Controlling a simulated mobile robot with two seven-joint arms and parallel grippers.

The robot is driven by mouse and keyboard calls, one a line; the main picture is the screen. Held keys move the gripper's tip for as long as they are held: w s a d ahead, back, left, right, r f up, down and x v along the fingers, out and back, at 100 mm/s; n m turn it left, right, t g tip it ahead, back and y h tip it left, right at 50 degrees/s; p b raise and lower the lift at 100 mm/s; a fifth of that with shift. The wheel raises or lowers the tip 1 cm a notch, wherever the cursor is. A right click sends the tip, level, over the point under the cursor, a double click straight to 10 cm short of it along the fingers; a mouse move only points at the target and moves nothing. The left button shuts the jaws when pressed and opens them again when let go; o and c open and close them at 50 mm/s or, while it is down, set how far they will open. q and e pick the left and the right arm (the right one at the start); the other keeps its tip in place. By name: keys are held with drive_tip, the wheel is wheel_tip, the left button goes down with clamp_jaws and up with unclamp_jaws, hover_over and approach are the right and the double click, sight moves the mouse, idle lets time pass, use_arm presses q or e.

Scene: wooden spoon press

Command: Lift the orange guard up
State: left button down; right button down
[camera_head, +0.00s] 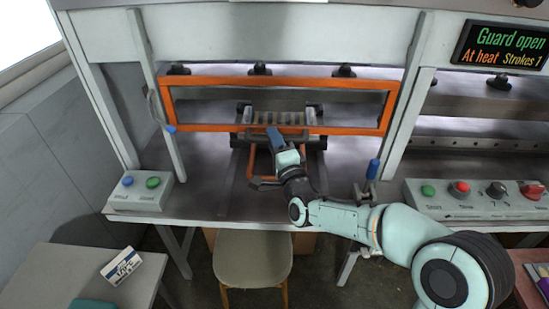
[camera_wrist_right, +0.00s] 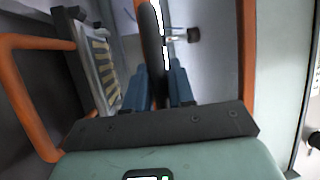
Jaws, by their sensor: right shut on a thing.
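My right gripper (camera_head: 274,136) is at the middle of the guard's lower bar. In the right wrist view its blue fingers (camera_wrist_right: 157,78) are shut on a dark curved bar (camera_wrist_right: 152,45), which looks like the guard's handle; the fingers hide part of it. An orange bar (camera_wrist_right: 248,50) runs beside it there. My left gripper is not in view.
An orange loop handle (camera_head: 250,165) sits below the tooling, close to my right wrist. A two-button box (camera_head: 140,191) is at left, a control panel (camera_head: 475,200) at right. The display (camera_head: 502,48) reads "Guard open", "At heat", "Strokes 1". A chair (camera_head: 252,257) stands in front.

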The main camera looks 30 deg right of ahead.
drive_tip(key=p, duration=0.3)
approach(274, 86)
drive_tip(key=w+r, duration=0.1)
drive_tip(key=w, duration=0.1)
drive_tip(key=w+r, duration=0.1)
drive_tip(key=w, duration=0.1)
drive_tip(key=w+r, duration=0.2)
drive_tip(key=shift+a, duration=0.2)
drive_tip(key=shift+f, duration=0.1)
drive_tip(key=c, duration=1.1)
unclamp_jaws()
drive_tip(key=shift+o, duration=0.2)
drive_tip(key=shift+s, duration=0.1)
drive_tip(key=b+v, duration=0.3)
drive_tip(key=v, duration=1)
drive_tip(key=shift+s, duration=0.2)
